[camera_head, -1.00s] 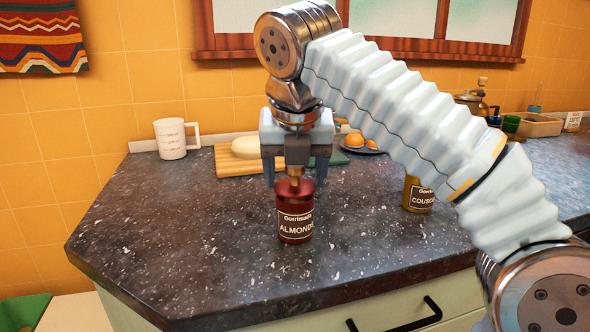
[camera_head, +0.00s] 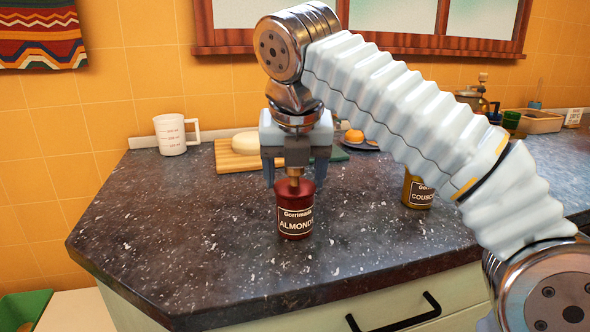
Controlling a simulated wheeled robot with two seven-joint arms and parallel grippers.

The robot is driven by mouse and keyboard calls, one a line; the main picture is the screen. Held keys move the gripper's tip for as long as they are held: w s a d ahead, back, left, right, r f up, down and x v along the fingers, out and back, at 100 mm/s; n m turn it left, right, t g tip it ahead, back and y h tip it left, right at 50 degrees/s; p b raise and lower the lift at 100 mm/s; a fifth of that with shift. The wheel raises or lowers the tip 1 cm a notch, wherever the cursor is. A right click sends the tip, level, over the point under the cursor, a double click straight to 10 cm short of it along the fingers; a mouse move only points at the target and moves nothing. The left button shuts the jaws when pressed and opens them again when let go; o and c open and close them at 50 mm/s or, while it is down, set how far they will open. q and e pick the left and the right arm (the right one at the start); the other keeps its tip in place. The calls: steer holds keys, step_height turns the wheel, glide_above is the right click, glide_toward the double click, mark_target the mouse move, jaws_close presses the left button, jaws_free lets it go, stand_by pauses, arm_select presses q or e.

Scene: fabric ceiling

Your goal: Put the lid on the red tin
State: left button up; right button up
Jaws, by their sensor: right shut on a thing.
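The red tin (camera_head: 295,224), labelled "Almonds", stands upright on the dark speckled counter near its front. A dark red lid (camera_head: 295,186) with a tan knob (camera_head: 294,172) is at the tin's top. My right gripper (camera_head: 295,179) points straight down over the tin, shut on the lid's knob, with its fingers on either side. I see no clear gap between lid and tin, but cannot tell whether the lid is fully seated. My left gripper is out of view.
A yellow couscous tin (camera_head: 416,193) stands to the right, partly behind my right arm. The counter (camera_head: 170,230) left of the tin is clear.

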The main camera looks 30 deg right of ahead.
steer(key=shift+f, duration=0.2)
steer(key=o, duration=1.1)
steer(key=shift+r, duration=3.55)
